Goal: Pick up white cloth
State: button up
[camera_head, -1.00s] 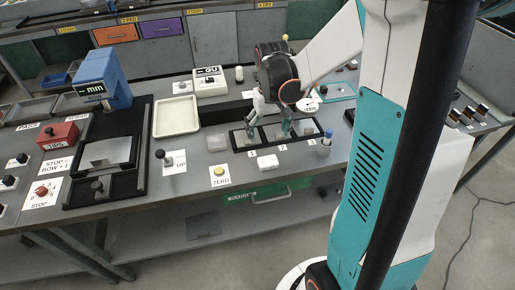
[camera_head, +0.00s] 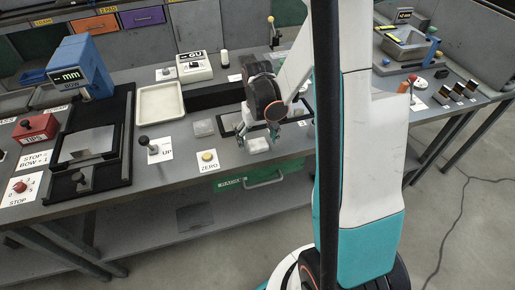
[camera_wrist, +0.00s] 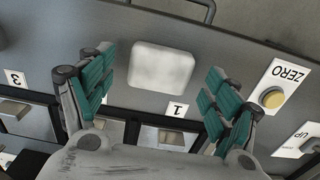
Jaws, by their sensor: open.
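The white cloth (camera_head: 258,146) is a small, folded-looking white pad with rounded corners. It lies on the grey bench top near the front edge, just in front of the compartment tray. In the wrist view the cloth (camera_wrist: 161,69) shows whole, between the teal fingers and ahead of the palm. My gripper (camera_head: 256,131) points down above and just behind the cloth, with nothing held. In the wrist view my gripper (camera_wrist: 156,72) has its fingers spread wide, one set on each side of the cloth. The exact height above it is hard to tell.
The black tray (camera_wrist: 120,111) with numbered slots lies beside the cloth. The yellow ZERO button (camera_head: 208,156) is to the left, with the UP lever (camera_head: 149,144) further left. An empty cream tray (camera_head: 161,101) stands behind. A green drawer (camera_head: 250,179) is below the bench edge.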

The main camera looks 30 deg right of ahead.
aim_at(257, 143)
jog(key=shift+f, duration=0.8)
jog(key=shift+r, duration=0.1)
jog(key=c, duration=1.1)
jog(key=shift+c, duration=0.2)
notch_tip(257, 143, up, 20)
jog(key=p, duration=0.6)
